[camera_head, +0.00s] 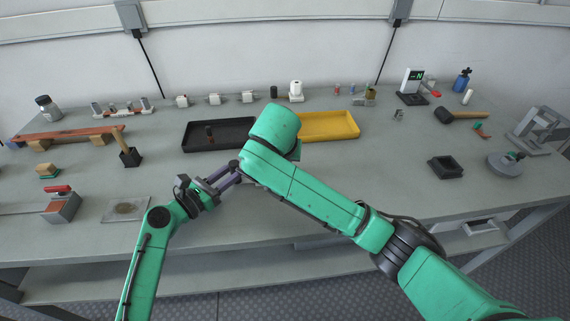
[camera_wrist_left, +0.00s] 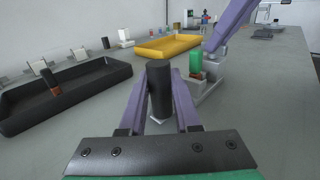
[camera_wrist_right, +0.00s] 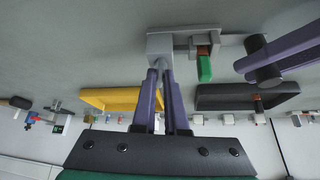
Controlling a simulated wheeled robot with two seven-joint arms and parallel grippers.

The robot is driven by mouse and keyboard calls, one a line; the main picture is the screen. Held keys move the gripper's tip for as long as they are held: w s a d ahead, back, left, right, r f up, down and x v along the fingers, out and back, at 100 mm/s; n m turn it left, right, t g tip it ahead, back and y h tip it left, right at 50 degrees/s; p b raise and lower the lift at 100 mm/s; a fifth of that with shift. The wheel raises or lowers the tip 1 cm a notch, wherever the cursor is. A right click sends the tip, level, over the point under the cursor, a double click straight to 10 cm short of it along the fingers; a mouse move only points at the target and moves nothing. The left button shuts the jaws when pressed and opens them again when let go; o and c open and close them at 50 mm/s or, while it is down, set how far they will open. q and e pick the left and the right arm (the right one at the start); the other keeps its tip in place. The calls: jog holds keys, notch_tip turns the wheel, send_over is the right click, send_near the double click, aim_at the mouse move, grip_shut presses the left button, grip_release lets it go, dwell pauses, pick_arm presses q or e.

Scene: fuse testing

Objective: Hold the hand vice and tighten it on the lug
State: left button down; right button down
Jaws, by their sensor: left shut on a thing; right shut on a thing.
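The hand vice is a pale grey U-shaped body (camera_wrist_right: 178,42), seen in the right wrist view and also in the left wrist view (camera_wrist_left: 207,88). A copper-coloured lug (camera_wrist_right: 203,50) with a green piece (camera_wrist_right: 204,68) sits between its jaws. My right gripper (camera_wrist_right: 161,68) is shut on the body's end; its finger shows in the left wrist view. My left gripper (camera_wrist_left: 160,110) is shut on a dark upright cylinder (camera_wrist_left: 160,80), beside the vice. A grey bar seems to link cylinder and vice. In the head view, my right arm hides the vice; my left gripper (camera_head: 228,178) shows.
A black tray (camera_head: 190,148) holding a small brown item and a yellow tray (camera_head: 345,138) lie behind the grippers. A hammer (camera_head: 455,115), a small black box (camera_head: 445,167) and a grey round device (camera_head: 505,165) are at right. The front bench edge is close.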

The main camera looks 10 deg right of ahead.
jog(key=c, duration=1.1)
grip_release()
jog(key=shift+r, duration=3)
jog(key=shift+o, duration=0.2)
